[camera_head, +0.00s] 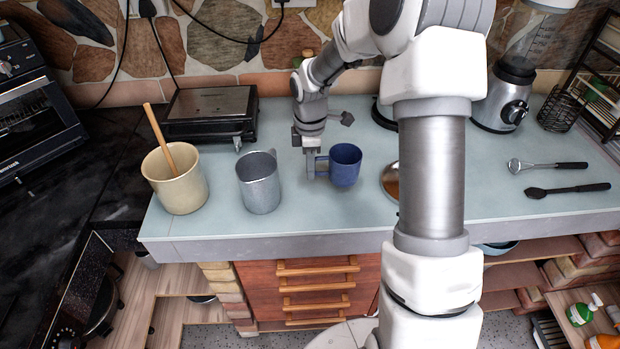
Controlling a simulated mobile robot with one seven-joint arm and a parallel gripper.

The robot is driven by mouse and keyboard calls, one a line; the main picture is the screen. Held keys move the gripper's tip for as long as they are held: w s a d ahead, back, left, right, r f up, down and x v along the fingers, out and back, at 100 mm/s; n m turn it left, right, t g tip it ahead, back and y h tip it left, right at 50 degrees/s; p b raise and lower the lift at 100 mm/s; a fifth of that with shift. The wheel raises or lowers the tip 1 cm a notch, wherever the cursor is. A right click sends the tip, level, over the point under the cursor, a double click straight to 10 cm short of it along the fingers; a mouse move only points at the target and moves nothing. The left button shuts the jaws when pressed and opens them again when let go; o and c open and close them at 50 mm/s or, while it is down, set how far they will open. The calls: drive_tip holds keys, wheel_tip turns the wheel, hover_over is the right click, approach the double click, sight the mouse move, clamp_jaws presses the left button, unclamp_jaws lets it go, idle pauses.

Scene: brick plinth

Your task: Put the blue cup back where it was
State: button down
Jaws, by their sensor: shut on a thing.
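The blue cup (346,166) is upright, at or just above the pale blue-green counter, right of the middle of the picture. Its handle points left. My gripper (311,172) comes down at the handle side and is shut on the cup's handle. I cannot tell whether the cup's base touches the counter. Part of my arm stands in front of the counter to the right of the cup.
A grey metal mug (259,183) stands left of my gripper. A cream crock (176,181) with a wooden spoon is further left. A flat dark appliance (210,112) is behind them. A copper-toned round dish (391,181) lies right of the cup, partly hidden by my arm.

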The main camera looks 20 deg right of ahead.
sight(310, 190)
drive_tip(key=shift+f, duration=2.05)
drive_tip(key=shift+f, duration=0.25)
drive_tip(key=c, duration=0.9)
unclamp_jaws()
drive_tip(key=shift+r, duration=0.1)
drive_tip(key=shift+r, duration=0.1)
